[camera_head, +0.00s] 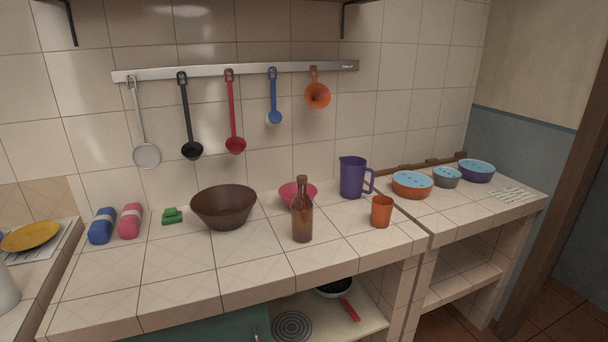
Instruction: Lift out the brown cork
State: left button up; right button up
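A brown glass bottle (302,218) stands upright on the tiled counter, near the middle of the view. A small brown cork (302,179) shows at the top of its neck; how deep it sits is too small to tell. Neither of my grippers is in view, and nothing touches the bottle.
A dark brown bowl (224,208) stands left of the bottle and a pink bowl (297,192) close behind it. An orange cup (381,212) and a purple jug (353,178) stand to the right. The counter (190,280) is clear in front.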

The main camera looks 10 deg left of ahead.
aim_at(301, 180)
jog(key=i+j, duration=0.2)
jog(key=j, duration=0.15)
jog(key=i+j, duration=0.25)
jog(key=i+j+z, duration=0.1)
jog(key=j, duration=0.4)
jog(key=i, duration=0.1)
